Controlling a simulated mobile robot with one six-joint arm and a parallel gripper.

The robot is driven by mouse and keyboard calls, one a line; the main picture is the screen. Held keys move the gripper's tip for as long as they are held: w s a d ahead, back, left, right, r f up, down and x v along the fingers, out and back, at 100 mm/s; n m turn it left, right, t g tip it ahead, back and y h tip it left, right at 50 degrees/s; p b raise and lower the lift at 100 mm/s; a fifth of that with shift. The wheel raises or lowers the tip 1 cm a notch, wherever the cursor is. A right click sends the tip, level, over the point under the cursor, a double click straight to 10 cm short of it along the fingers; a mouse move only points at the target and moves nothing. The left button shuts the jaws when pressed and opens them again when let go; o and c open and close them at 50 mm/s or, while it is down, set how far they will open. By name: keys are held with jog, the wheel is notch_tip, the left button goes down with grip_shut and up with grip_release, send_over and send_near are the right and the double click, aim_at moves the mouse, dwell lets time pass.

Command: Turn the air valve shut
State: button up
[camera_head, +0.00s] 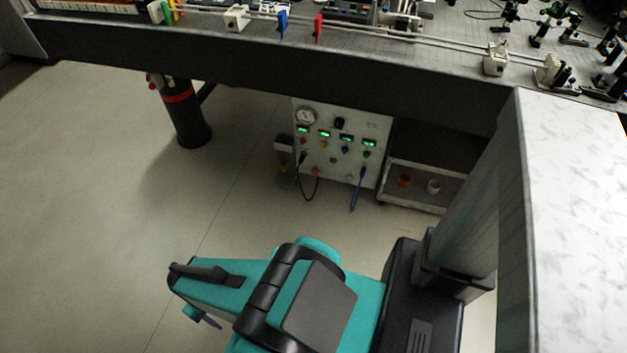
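Several coloured lever handles stand along the pipework on the bench top. A blue handle (282,25) and a red handle (318,29) hang over the bench's front edge. A green handle (167,13) and a yellow one are at the far left. I cannot tell which of them belongs to the air valve. Below the bench, a white control panel (335,150) carries a round gauge (306,117), green displays and small coloured knobs. My teal and black arm is folded low in the foreground, well apart from the handles. I cannot make out my gripper's fingers.
The dark bench (270,72) spans the top, with optical mounts at the right. A black leg with a red band (182,115) stands below it. A low shelf (415,203) holds small cups. A pale block (580,200) fills the right. The floor at left is clear.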

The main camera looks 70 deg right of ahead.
jog(key=w+d+f+m+t+b, duration=0.6)
jog(key=w+d+f+m+b, duration=0.25)
jog(key=w+d+f, duration=0.4)
jog(key=w+d+f+m+t+h+b, duration=0.25)
jog(key=w+d+m+b, duration=0.2)
jog(key=d, duration=0.45)
jog(key=w+d+f+m+t+h+b, duration=0.2)
jog(key=w+d+f+m+h+b, duration=0.15)
jog(key=d+m, duration=0.4)
jog(key=s+d+m+h+b, duration=0.3)
jog(key=s+d+m+b, duration=0.15)
jog(key=d, duration=0.65)
jog(key=s+d+m+h+b, duration=0.3)
jog(key=d+m+b, duration=0.15)
jog(key=d, duration=0.75)
jog(key=s+d+m+g+h+b, duration=0.5)
jog(key=s+d+m, duration=0.6)
jog(key=s, duration=0.6)
jog(key=shift+d+r+g+h+b, duration=0.3)
jog(key=shift+d+h+b, duration=0.3)
jog(key=shift+d+h, duration=0.25)
